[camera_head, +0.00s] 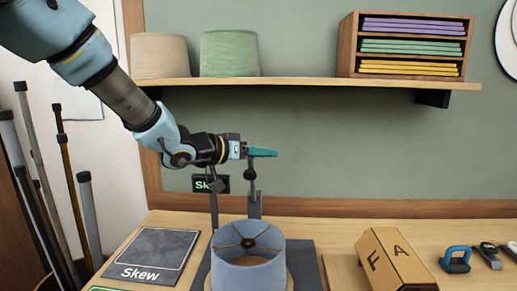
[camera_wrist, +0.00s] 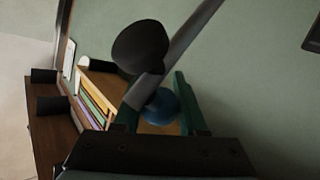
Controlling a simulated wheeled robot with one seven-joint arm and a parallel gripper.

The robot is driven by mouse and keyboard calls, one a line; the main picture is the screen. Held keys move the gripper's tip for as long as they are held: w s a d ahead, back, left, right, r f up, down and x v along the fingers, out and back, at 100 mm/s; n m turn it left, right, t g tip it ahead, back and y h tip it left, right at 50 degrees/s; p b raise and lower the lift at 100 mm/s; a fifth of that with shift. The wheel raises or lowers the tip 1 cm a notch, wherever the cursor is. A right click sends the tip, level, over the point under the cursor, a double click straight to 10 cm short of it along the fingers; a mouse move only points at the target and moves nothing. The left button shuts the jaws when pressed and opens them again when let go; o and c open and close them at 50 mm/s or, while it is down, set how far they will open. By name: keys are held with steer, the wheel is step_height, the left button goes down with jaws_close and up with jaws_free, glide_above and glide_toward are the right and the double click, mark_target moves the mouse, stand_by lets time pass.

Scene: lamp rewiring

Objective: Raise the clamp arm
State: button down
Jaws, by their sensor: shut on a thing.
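My gripper (camera_head: 262,153) has teal fingers and is level with the top of the clamp stand, behind and above the blue lampshade (camera_head: 232,277). In the wrist view its fingers (camera_wrist: 158,98) stand on both sides of a blue ball (camera_wrist: 162,108), part of the clamp arm; they are shut on it. A grey rod (camera_wrist: 190,35) and a dark round pad (camera_wrist: 138,48) of the clamp arm show beyond the fingertips. In the head view the dark end of the clamp arm (camera_head: 250,174) hangs below the fingers. My wrist partly hides the arm.
A dark "Skew" panel (camera_head: 150,252) lies left of the lampshade. A cardboard box (camera_head: 392,262), a blue-handled tool (camera_head: 456,260) and other small parts sit at right. A shelf (camera_head: 300,86) with two shades and a wooden rack (camera_head: 345,45) is above my gripper.

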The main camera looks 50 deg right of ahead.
steer(key=shift+w+d+f+n, duration=0.1)
steer(key=shift+w+f+n, duration=0.2)
steer(key=shift+w+f, duration=0.3)
steer(key=shift+y, duration=0.3)
stand_by(0.7)
steer(key=c, duration=0.7)
jaws_free()
steer(key=shift+w, duration=0.1)
steer(key=shift+o, duration=1.2)
steer(key=shift+d, duration=0.15)
steer(key=shift+r, duration=0.15)
steer(key=shift+s+d+r+p, duration=0.1)
steer(key=shift+s+r+p, duration=0.1)
steer(key=shift+p, duration=0.1)
steer(key=shift+f, duration=0.1)
